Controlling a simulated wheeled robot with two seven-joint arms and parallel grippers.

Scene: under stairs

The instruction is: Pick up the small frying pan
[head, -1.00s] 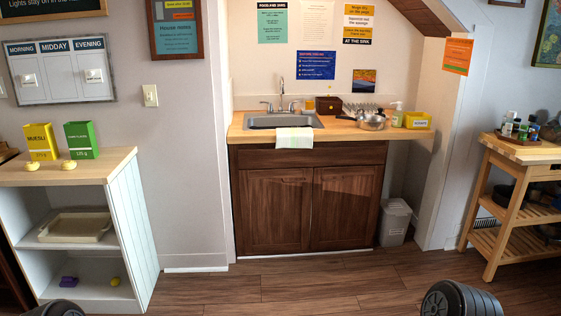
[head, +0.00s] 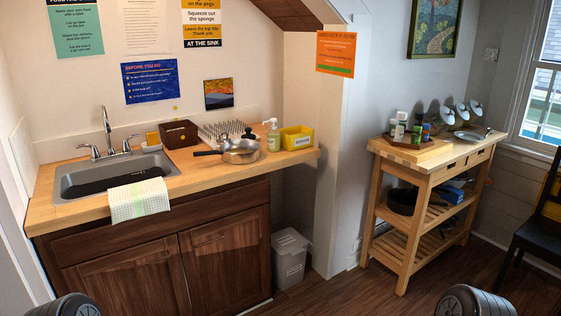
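A shiny metal pan (head: 241,152) sits on the wooden counter, right of the sink. A dark handle (head: 207,153) points left from it, and a small dark knob or second handle shows behind its rim. From here I cannot tell whether it is a frying pan or a saucepan. A dark round pan or bowl (head: 402,200) rests on the middle shelf of the wooden cart, partly hidden by the cart frame. Neither gripper is in view; only dark rounded parts of my arms show at the bottom edge.
The sink (head: 76,183) has a towel (head: 140,201) over its front edge. Around the pan stand a brown box (head: 179,134), a spiked rack, a soap bottle (head: 273,136) and a yellow bin (head: 297,138). The cart (head: 405,155) carries bottles. A grey bin (head: 290,258) stands below.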

